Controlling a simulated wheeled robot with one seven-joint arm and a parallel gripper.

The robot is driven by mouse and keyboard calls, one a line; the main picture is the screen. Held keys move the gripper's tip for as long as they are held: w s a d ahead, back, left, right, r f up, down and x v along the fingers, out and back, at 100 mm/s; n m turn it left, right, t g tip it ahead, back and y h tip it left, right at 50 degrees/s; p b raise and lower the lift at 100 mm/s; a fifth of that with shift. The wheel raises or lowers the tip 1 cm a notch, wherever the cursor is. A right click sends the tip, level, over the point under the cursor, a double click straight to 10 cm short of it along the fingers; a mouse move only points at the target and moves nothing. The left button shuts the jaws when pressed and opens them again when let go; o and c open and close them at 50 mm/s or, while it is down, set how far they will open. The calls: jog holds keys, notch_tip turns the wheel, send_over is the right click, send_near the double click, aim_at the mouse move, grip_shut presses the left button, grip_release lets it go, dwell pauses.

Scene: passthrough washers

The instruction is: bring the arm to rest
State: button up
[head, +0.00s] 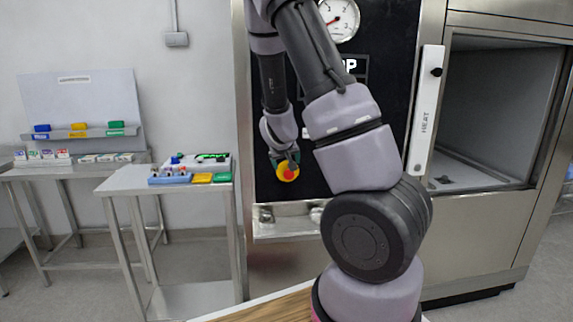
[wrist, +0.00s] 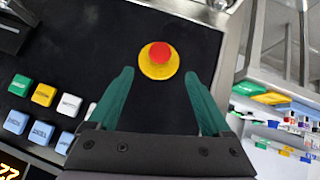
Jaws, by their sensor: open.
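My arm spans the middle of the head view, and my gripper (head: 284,163) hangs in front of the washer's black panel (head: 315,182). In the wrist view my gripper (wrist: 158,85) is open, its two green fingers apart with nothing between them. A red button on a yellow base (wrist: 158,60) lies beyond the fingertips on the black panel. The same red and yellow button (head: 287,172) shows just below the gripper in the head view. Whether the fingers touch the panel cannot be told.
The washer's open chamber (head: 495,110) is at the right, with a white HEAT strip (head: 427,110) beside it. A small steel table (head: 130,180) with coloured items stands left of the washer. A bench (head: 70,170) with a backboard is farther left. Coloured push buttons (wrist: 43,95) line the panel.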

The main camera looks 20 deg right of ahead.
jog(key=s+a+r+m+y, duration=0.1)
jog(key=s+a+r+y, duration=0.1)
jog(key=s+a+r, duration=0.35)
jog(key=s+a+r+y, duration=0.2)
jog(key=s+r+y, duration=0.1)
jog(key=s+r, duration=0.45)
jog(key=s+a+r+m+y, duration=0.1)
jog(key=s+a+r+y, duration=0.1)
jog(key=s+a+r, duration=0.35)
jog(key=s+r+g, duration=0.1)
jog(key=s+r, duration=0.4)
jog(key=s, duration=0.5)
jog(key=shift+s+a+r, duration=0.25)
jog(key=shift+s+a, duration=0.05)
jog(key=shift+c, duration=0.3)
